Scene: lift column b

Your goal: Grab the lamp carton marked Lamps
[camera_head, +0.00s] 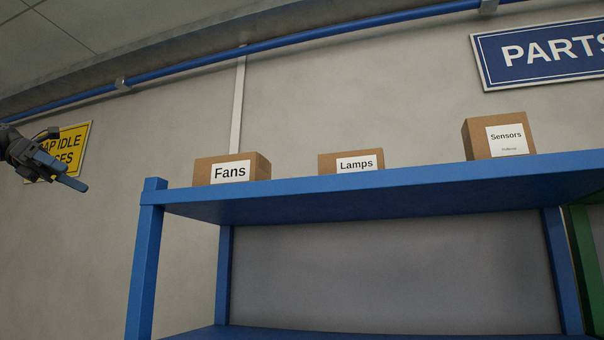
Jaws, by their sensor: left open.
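The lamp carton (333,164) is a brown box with a white label reading "Lamps". It stands on the top board of the blue shelf (400,196), in the middle of the view, seen from below. The board's front edge hides its base. My left gripper (72,178) is at the far left, in front of a yellow sign, well left of the carton and clear of the shelf. It is open, with nothing seen between its fingers. My right gripper is out of view.
A carton marked Fans (257,168) stands left of the lamp carton, and a taller one marked Sensors (481,140) stands to the right, with gaps between them. A blue post (145,260) bounds the shelf's left end. A blue pipe (300,40) runs along the wall above.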

